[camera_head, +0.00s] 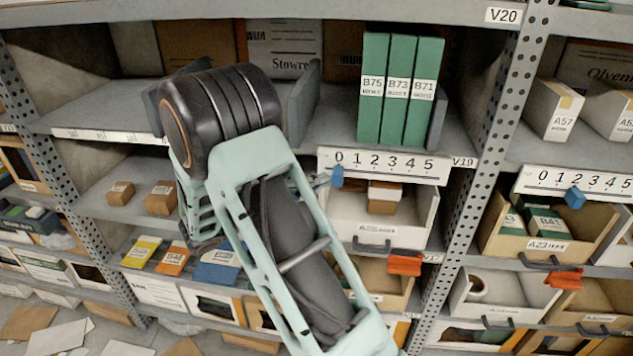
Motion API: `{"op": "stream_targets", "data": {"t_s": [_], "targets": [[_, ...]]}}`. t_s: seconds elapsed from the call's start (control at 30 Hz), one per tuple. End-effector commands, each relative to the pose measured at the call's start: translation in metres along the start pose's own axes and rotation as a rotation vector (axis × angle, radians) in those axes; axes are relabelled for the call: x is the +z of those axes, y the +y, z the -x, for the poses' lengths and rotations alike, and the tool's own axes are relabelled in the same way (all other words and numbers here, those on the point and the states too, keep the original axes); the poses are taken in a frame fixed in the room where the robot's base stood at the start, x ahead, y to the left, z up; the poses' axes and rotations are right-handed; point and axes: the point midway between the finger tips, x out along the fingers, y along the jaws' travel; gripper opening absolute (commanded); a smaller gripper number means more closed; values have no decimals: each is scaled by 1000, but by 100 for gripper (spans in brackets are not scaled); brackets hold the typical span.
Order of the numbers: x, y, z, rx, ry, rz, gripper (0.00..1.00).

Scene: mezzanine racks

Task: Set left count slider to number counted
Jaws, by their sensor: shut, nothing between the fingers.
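The left count slider is a white scale strip (395,167) marked 0 to 5 on a shelf edge. Its blue knob (337,177) sits under the 0. Three green binders (397,88), labelled B75, B73 and B71, stand upright on the shelf above it. My gripper (321,182) is mostly hidden behind my arm; only a small pale tip shows just left of the blue knob. It is shut and holds nothing. I cannot tell whether the tip touches the knob.
A second strip (590,183) at right has its blue knob (574,197) near the 2. An open bin (375,222) with small boxes sits below the left strip. Orange clips (405,265) stick out lower down. A perforated upright (487,150) separates the bays.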

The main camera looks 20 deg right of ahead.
Motion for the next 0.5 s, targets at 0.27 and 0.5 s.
{"op": "stream_targets", "data": {"t_s": [0.27,0.5], "targets": [[38,-4,-37,3,-4,-2,0],[74,-3,-74,0,-4,-1,0]]}}
